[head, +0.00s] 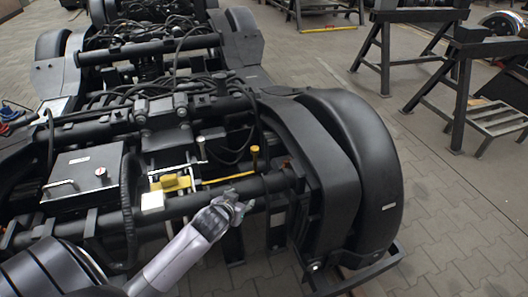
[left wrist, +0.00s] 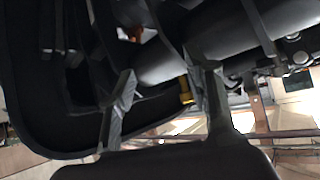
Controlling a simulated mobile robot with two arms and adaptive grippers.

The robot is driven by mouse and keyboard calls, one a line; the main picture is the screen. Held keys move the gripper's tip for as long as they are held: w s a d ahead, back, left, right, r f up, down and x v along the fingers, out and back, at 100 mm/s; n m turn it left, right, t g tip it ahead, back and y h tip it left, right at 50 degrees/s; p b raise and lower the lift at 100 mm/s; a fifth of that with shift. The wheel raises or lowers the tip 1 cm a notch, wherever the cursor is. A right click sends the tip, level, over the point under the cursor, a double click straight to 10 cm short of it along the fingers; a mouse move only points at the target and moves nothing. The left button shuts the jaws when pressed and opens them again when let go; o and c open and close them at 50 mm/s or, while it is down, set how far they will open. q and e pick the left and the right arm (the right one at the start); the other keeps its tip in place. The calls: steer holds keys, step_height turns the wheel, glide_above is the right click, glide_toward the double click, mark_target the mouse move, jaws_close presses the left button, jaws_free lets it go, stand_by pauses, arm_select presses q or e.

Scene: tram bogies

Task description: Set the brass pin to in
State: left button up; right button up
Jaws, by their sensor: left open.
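A brass-coloured pin (head: 254,156) stands upright with a rounded head behind the dark cross tube of the near bogie, left of the big black wheel cover. A brass piece, probably this pin, shows in the left wrist view (left wrist: 185,90) beside the right-hand finger, partly hidden by dark parts. My left gripper (head: 238,207) is in front of and below the pin in the head view, close to the cross tube. Its fingers are apart and empty in the left wrist view (left wrist: 164,78). I cannot tell how far the pin is pushed in. My right gripper does not show.
A yellow block (head: 171,183) and a white block (head: 152,202) sit left of the gripper. A dark box (head: 85,172) with a handle is further left. Cables and tubes crowd the bogie. Trestles (head: 455,85) stand right; paved floor (head: 440,215) is clear.

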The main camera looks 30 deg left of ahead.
arm_select(q)
steer(key=w+a+r+n+t+b, duration=0.1)
steer(key=w+a+r+t+b, duration=0.2)
steer(key=r, duration=0.7)
glide_toward(254, 149)
steer(key=w, duration=0.2)
steer(key=shift+y, duration=0.4)
steer(key=x, duration=0.2)
steer(key=b+x, duration=0.1)
steer(key=x, duration=0.2)
steer(key=b+x, duration=0.1)
steer(key=x, duration=0.1)
steer(key=shift+w+f, duration=0.25)
steer(key=shift+f, duration=0.3)
steer(key=shift+w+a+f, duration=0.2)
steer(key=shift+w, duration=0.3)
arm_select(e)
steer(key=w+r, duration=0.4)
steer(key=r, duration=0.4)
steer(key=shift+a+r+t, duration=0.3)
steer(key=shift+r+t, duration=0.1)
arm_select(q)
jaws_close()
